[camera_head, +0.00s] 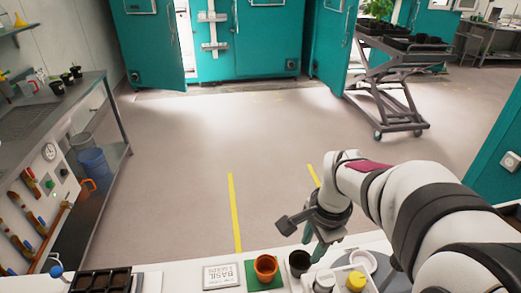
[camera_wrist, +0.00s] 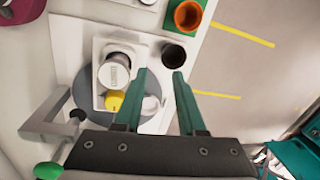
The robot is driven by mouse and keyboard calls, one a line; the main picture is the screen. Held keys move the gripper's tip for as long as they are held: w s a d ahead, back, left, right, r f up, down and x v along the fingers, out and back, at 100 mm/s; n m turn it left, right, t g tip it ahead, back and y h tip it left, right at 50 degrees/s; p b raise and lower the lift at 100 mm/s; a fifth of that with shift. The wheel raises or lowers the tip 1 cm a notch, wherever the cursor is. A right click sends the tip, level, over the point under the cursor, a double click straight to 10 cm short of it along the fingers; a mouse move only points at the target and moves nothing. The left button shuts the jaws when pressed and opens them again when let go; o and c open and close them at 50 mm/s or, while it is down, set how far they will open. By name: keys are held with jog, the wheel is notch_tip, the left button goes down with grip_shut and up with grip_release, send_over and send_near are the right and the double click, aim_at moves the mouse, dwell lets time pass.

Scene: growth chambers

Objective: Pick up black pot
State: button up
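The black pot (camera_head: 299,258) stands on the white bench, just right of an orange pot (camera_head: 265,266) on a green mat. In the wrist view the black pot (camera_wrist: 174,54) shows from above with a dark inside. My gripper (camera_wrist: 160,73) has its two teal fingers apart with nothing held between them. The black pot lies just beyond the fingertips in that view, toward the right finger. In the head view my gripper (camera_head: 313,242) hangs above and right of the black pot, and its fingers are partly hidden.
A basil seeds sign (camera_head: 222,276) lies left of the orange pot. A black seedling tray (camera_head: 101,281) is at the far left. The bench edge is close.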

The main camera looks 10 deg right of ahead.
aim_at(305, 269)
jog(key=shift+m, duration=0.4)
jog(key=w+f, duration=0.1)
jog(key=f, duration=0.4)
jog(key=w+d+f, duration=0.1)
jog(key=f, duration=0.5)
jog(key=w+f, duration=0.1)
jog(key=f, duration=0.4)
jog(key=shift+w+d+f, duration=0.15)
jog(key=shift+w+f, duration=0.05)
jog(key=shift+f, duration=0.2)
grip_shut()
